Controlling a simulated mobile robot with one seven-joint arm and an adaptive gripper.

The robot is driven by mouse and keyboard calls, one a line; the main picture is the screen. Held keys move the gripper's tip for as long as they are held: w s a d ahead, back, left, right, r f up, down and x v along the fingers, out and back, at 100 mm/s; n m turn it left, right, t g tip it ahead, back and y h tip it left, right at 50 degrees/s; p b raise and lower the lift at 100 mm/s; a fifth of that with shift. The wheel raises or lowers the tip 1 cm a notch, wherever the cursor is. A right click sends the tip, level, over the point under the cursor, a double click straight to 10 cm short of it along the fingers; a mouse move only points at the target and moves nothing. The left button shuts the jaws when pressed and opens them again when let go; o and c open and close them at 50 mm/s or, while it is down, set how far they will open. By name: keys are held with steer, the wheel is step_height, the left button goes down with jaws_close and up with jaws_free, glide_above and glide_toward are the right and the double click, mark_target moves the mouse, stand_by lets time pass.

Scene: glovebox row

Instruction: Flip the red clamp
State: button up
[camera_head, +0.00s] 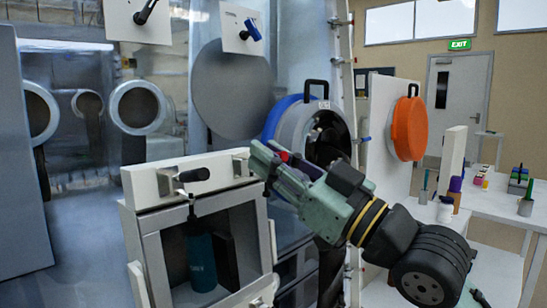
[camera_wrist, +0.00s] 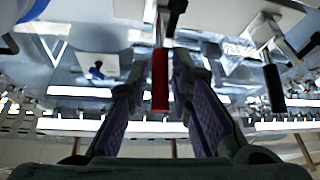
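The red clamp handle (camera_wrist: 160,82) stands out in the middle of the wrist view, a straight red bar below a dark holder. In the head view only a small red piece (camera_head: 284,157) shows at my gripper's tip; the rest is hidden behind the fingers. My gripper (camera_wrist: 160,70) is open, with one purple-padded finger on each side of the red handle. A gap shows on both sides, so it does not look gripped. In the head view my gripper (camera_head: 268,163) is beside the white-framed box's top right corner, in front of the round port.
A black-handled clamp (camera_head: 194,175) sits on top of the white-framed box (camera_head: 137,190), which holds a teal bottle (camera_head: 201,262). A blue-handled clamp (camera_head: 252,30) is on a panel above. An orange round cover (camera_head: 409,128) and a cluttered white table (camera_head: 508,212) are to the right.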

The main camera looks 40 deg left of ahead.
jaws_close()
